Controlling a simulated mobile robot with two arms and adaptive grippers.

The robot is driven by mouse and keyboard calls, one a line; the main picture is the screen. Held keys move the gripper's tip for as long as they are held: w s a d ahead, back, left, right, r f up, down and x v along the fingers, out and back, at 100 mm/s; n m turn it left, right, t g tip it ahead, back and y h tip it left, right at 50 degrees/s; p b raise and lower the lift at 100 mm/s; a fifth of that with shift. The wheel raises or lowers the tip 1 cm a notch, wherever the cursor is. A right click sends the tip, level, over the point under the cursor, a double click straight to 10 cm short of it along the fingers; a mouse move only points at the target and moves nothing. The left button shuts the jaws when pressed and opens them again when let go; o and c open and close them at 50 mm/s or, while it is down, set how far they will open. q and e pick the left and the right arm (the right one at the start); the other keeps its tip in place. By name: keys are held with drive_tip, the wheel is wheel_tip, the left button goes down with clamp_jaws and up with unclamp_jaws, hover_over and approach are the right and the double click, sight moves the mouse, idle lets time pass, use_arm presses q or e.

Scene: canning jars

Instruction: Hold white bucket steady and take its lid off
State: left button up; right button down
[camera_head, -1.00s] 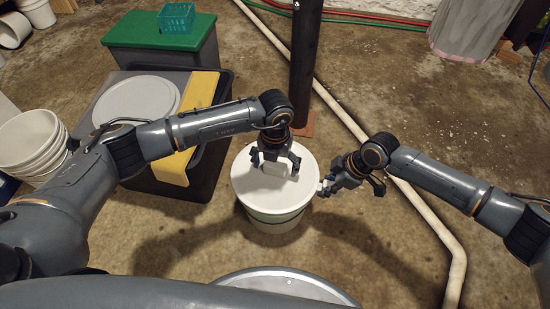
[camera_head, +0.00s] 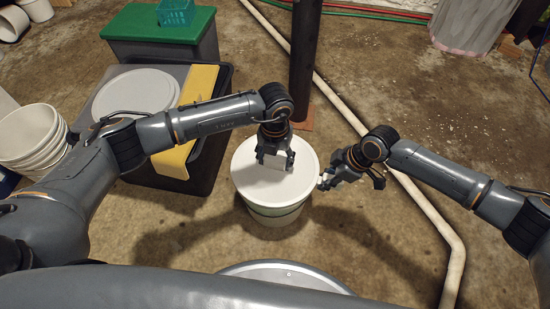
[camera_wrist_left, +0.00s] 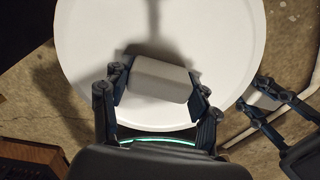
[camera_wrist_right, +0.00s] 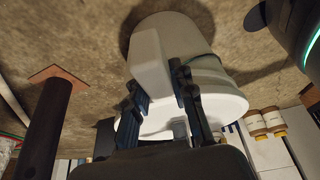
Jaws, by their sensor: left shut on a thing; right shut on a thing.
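The white bucket (camera_head: 276,219) stands upright on the floor, its round white lid (camera_head: 250,187) seated on top. My left gripper (camera_head: 275,161) is over the lid, shut on its pale block-shaped knob; the knob (camera_wrist_left: 160,80) shows between the fingers in the left wrist view. My right gripper (camera_head: 327,182) is at the bucket's right side, shut on a white block-shaped side grip (camera_wrist_right: 149,60), seen in the right wrist view. The fingers partly hide both blocks.
A dark post (camera_head: 305,65) stands just behind the bucket. A black bin (camera_head: 215,155) with a yellow piece (camera_head: 197,88) and another round lid (camera_head: 135,92) is to the left. A pale pipe (camera_head: 420,215) crosses the floor at right. A round metal top (camera_head: 285,270) is in front.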

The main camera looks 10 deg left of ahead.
use_arm(q)
drive_tip(key=shift+r, duration=0.2)
idle(0.6)
drive_tip(key=shift+r, duration=2.45)
